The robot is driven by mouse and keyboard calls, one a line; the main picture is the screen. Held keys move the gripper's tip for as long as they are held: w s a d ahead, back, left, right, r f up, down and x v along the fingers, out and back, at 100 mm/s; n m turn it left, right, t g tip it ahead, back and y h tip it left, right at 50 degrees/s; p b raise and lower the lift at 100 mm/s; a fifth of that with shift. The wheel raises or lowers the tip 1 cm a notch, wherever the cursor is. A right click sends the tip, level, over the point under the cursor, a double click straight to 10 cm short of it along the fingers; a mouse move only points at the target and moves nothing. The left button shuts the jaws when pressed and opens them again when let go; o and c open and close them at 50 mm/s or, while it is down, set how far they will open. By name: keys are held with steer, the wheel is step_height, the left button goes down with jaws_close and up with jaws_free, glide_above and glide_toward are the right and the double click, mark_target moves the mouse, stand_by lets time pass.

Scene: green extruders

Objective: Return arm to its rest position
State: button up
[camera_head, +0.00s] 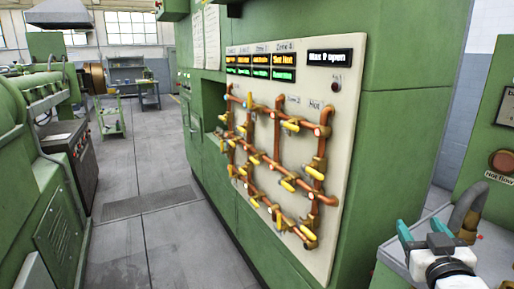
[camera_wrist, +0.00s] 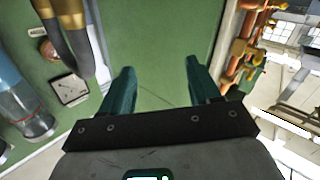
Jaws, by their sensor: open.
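My gripper (camera_head: 421,232) shows at the lower right of the head view, with teal fingers on a white and black wrist. In the wrist view my gripper (camera_wrist: 161,88) has its two teal fingers spread apart with nothing between them. Beyond the fingers is a plain green machine side (camera_wrist: 155,40). In the head view, the gripper is to the right of a cream panel (camera_head: 345,110) of copper pipes with yellow valve handles. Most of my arm is out of view.
Copper pipes (camera_wrist: 243,50) are at the right in the wrist view. A green cabinet with a red button (camera_head: 502,162) and a thick grey hose (camera_head: 468,208) stand close to my gripper. An aisle (camera_head: 150,215) of bare floor runs along the left of the panel machine.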

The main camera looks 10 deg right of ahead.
steer(key=s+a+f+g+y, duration=0.25)
steer(key=s+f, duration=0.25)
steer(key=f, duration=0.3)
steer(key=s+a+f+g+y, duration=0.1)
steer(key=s+a+f+g, duration=0.25)
steer(key=f, duration=0.35)
steer(key=s+a+f+g+y, duration=0.1)
steer(key=s+a+f+g, duration=0.15)
steer(key=s+f, duration=0.4)
steer(key=s+f+g+p, duration=0.1)
steer(key=s+f+g, duration=0.1)
steer(key=s, duration=0.4)
steer(key=s+a+f+g+p, duration=0.1)
steer(key=s+f+g, duration=0.2)
steer(key=s+f, duration=0.1)
steer(key=s+f+n+g+p, duration=0.1)
steer(key=s+f+g, duration=0.1)
steer(key=s, duration=0.5)
steer(key=shift+s+a+f+y, duration=0.15)
steer(key=shift+s+f+y, duration=0.2)
steer(key=shift+f+y, duration=0.1)
steer(key=shift+g, duration=0.25)
steer(key=shift+c, duration=0.3)
